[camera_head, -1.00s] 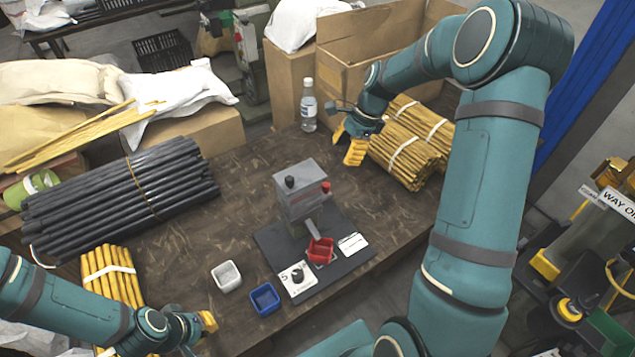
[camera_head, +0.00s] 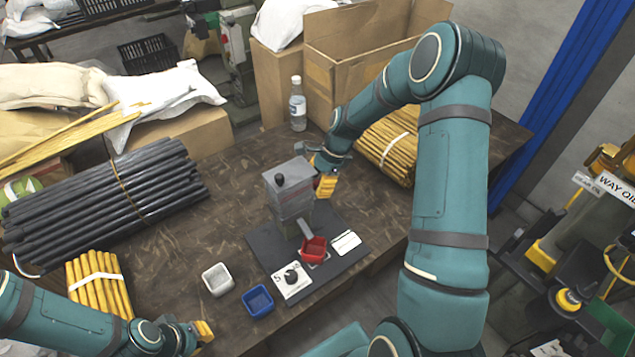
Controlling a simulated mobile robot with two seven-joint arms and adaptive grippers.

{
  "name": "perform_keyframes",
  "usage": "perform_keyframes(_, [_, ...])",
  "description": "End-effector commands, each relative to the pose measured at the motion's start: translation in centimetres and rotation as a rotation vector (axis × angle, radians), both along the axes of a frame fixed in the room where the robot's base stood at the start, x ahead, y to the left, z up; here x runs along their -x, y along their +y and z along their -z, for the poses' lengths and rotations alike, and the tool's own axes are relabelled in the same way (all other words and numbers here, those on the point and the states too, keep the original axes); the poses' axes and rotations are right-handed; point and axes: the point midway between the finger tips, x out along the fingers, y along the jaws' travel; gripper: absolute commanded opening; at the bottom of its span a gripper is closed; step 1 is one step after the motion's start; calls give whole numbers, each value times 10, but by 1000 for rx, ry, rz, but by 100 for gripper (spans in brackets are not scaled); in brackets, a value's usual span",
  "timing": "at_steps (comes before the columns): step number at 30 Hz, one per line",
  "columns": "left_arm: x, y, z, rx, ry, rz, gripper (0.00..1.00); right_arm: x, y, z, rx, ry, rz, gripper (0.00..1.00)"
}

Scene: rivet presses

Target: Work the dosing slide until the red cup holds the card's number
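A grey dosing unit (camera_head: 289,196) with a black knob on top stands on a dark base plate (camera_head: 350,262). The red cup (camera_head: 314,249) sits under its chute; its contents are too small to tell. A white card (camera_head: 291,281) with a number and a black knob lies at the plate's front, and another white card (camera_head: 346,241) lies right of the cup. My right gripper (camera_head: 324,187) is at the unit's right side, where the red knob was visible; its fingers hide that knob, and contact is unclear. My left gripper (camera_head: 204,332) is low at the left, apart from everything.
A white cup (camera_head: 218,279) and a blue cup (camera_head: 257,301) stand left of the plate. Dark rods (camera_head: 105,195), yellow bundles (camera_head: 98,284) and a bottle (camera_head: 297,104) surround the unit. The table between rods and unit is clear.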

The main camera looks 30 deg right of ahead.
Motion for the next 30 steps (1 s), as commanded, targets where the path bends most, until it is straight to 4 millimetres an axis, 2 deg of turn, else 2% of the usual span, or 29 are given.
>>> perform_keyframes(3, [0,0,0,0,0,0,0,0,0,0,0,0,0,54])
perform_keyframes(4, [0,0,0,0,0,0,0,0,0,0,0,0,0,50])
perform_keyframes(8, [0,0,0,0,0,0,0,0,0,0,0,0,0,4])
perform_keyframes(9, [0,0,0,0,0,0,0,0,0,0,0,0,0,0])
perform_keyframes(19, [0,0,-1,0,0,0,0,0,-2,0,0,1,0,0])
perform_keyframes(27, [0,0,-6,0,-1,-1,0,-3,-38,0,0,0,2,0])
perform_keyframes(30, [0,0,-6,0,-1,-1,0,-3,-40,0,0,-1,0,0])
